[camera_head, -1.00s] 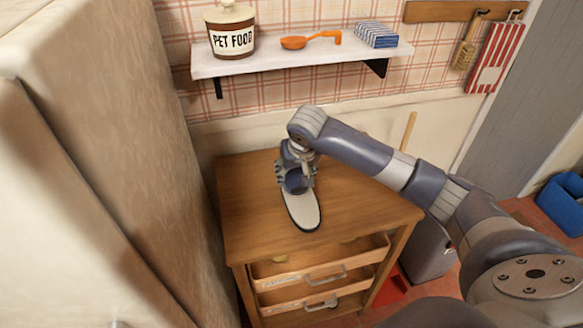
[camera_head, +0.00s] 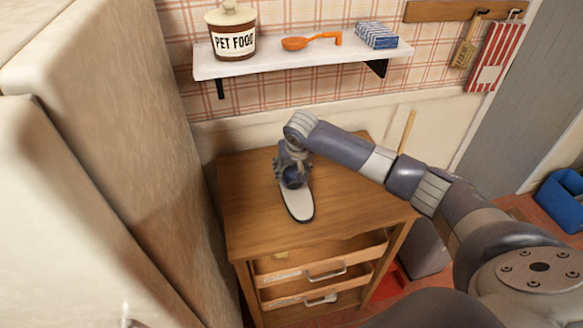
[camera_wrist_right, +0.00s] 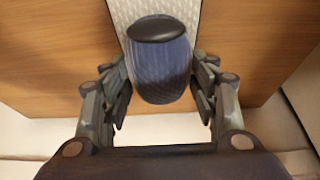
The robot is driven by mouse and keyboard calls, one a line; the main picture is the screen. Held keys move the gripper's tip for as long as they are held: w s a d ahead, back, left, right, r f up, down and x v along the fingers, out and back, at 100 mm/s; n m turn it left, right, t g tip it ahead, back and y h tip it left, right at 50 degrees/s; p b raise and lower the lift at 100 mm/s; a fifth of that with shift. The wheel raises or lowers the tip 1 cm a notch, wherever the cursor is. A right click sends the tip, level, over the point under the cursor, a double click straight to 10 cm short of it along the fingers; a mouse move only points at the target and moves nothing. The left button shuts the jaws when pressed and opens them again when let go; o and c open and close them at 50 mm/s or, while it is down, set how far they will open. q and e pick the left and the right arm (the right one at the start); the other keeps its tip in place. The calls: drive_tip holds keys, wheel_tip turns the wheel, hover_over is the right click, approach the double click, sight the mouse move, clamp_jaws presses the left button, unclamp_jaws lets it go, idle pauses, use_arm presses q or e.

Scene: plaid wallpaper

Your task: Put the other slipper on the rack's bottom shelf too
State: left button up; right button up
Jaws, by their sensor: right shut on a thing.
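A slipper with a pale sole and a dark blue upper (camera_head: 298,203) is at the top of the wooden drawer cabinet (camera_head: 350,205). My right gripper (camera_head: 293,174) is shut on its blue toe end, and the pale end points toward me. In the right wrist view the blue ribbed upper (camera_wrist_right: 160,75) sits between the two fingers of my right gripper (camera_wrist_right: 160,88), with the pale insole (camera_wrist_right: 150,10) beyond. I cannot tell whether the slipper touches the wood. I see no rack and no second slipper. My left gripper is out of view.
The cabinet's drawers (camera_head: 325,268) stand partly open. A tall beige cabinet-like block (camera_head: 120,130) closes off the left. A white wall shelf (camera_head: 300,62) above holds a pet food jar (camera_head: 232,32), an orange spoon (camera_head: 311,41) and a blue box (camera_head: 377,35). A blue bin (camera_head: 562,203) is far right.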

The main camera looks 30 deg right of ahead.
drive_tip(key=o, duration=1.1)
drive_tip(key=shift+f, duration=0.15)
